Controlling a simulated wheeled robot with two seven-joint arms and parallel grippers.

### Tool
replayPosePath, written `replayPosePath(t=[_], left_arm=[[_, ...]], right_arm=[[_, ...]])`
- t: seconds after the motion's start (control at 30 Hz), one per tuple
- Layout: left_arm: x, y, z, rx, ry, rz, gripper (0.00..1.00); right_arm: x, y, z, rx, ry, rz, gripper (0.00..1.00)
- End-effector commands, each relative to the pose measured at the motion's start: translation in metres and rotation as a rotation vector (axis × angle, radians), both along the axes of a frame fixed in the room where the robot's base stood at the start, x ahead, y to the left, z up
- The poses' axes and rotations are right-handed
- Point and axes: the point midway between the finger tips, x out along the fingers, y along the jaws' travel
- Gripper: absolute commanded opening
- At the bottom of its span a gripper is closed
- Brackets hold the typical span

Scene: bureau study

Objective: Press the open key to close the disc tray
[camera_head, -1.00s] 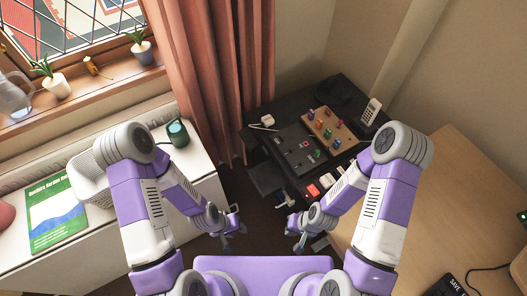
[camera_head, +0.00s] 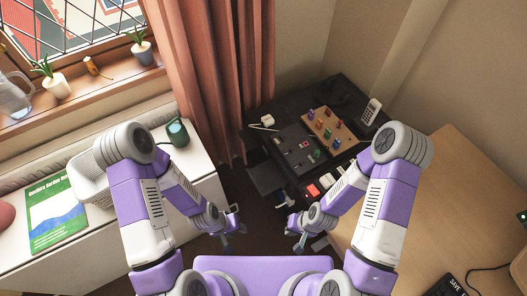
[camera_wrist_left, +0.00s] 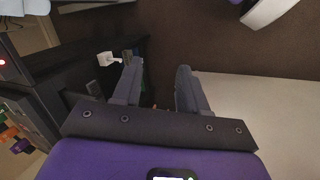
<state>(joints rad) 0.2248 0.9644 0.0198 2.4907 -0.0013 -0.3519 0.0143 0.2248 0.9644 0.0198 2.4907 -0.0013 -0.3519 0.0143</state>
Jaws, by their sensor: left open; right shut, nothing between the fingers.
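A black unit with a panel of small keys and knobs (camera_head: 296,146) stands in the corner ahead. A dark flat slab (camera_head: 267,178), which looks like the disc tray, sticks out from its left front side. I cannot tell which key is the open key. My left gripper (camera_head: 231,236) is low in front of the unit, open and empty, apart from the tray. Its two spread fingers show in the left wrist view (camera_wrist_left: 160,75), with the dark unit (camera_wrist_left: 70,70) to their left. My right gripper (camera_head: 295,236) is shut and empty, below the unit's front.
A pegboard with coloured pegs (camera_head: 328,130) and a phone handset (camera_head: 371,111) are on the black unit. Red and white blocks (camera_head: 313,190) line its front. A white cabinet (camera_head: 190,178) is at left, a wooden desk (camera_head: 455,195) at right. Dark floor lies between.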

Motion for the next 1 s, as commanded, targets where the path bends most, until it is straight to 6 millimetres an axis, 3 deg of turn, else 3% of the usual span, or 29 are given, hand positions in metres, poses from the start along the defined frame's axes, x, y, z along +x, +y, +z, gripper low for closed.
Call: replayPosePath(t=[0.3, 0.6, 1.0], left_arm=[[0.0000, 0.0000, 0.0000, 0.000, 0.000, 0.000, 0.43], [0.0000, 0.0000, 0.0000, 0.000, 0.000, 0.000, 0.00], [0.0000, 0.0000, 0.0000, 0.000, 0.000, 0.000, 0.00]], right_arm=[[0.0000, 0.0000, 0.0000, 0.000, 0.000, 0.000, 0.00], [0.0000, 0.0000, 0.0000, 0.000, 0.000, 0.000, 0.00], [0.0000, 0.0000, 0.0000, 0.000, 0.000, 0.000, 0.00]])
